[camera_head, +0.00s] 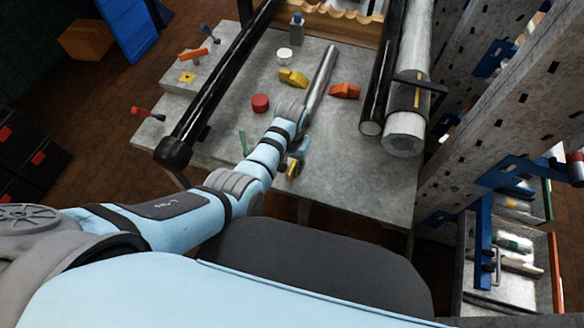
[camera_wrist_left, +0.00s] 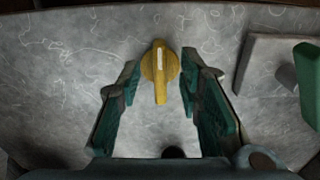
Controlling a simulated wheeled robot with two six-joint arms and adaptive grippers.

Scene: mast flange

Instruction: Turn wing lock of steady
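A yellow wing lock (camera_wrist_left: 160,68) with a round hub and a pale stripe shows in the left wrist view, its wing pointing toward me. In the head view a yellow piece (camera_head: 293,170) shows at my left gripper (camera_head: 291,160), near the table's front edge; it looks like the same lock. My left gripper (camera_wrist_left: 162,100) is open, its green-padded fingers apart on either side of the wing, with visible gaps and no contact. My right gripper is not in view.
On the grey table (camera_head: 350,185) stand a yellow clamp piece (camera_head: 293,77), an orange one (camera_head: 344,91) and a red cylinder (camera_head: 260,103). A grey block (camera_wrist_left: 270,65) and green handle (camera_wrist_left: 308,82) are right of the gripper.

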